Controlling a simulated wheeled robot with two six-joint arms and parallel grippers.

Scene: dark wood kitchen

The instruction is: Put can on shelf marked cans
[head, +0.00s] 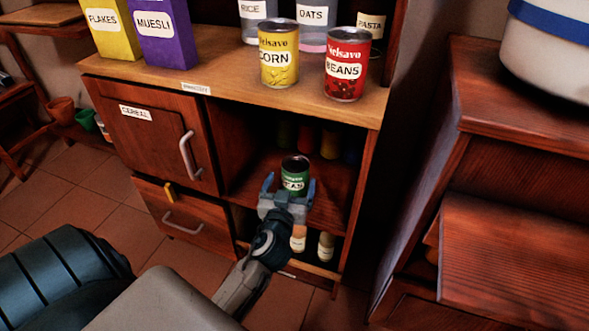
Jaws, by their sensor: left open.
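A green can (294,167), its label partly hidden but ending in "EAS", stands upright on the middle shelf (331,200) of the open cabinet, near the front. My left gripper (290,184) is open, with one finger on each side of the can's lower part. Whether the fingers touch it, I cannot tell. A yellow CORN can (279,60) and a red BEANS can (345,68) stand on the counter (230,92) above. I see no readable "cans" mark on the shelf. My right gripper is not in view.
Several dim cans (329,144) stand at the back of the middle shelf. Small jars (326,246) stand on the shelf below. A MUESLI box (164,34) and jars are on the counter. A closed CEREAL door (150,140) is left of the opening.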

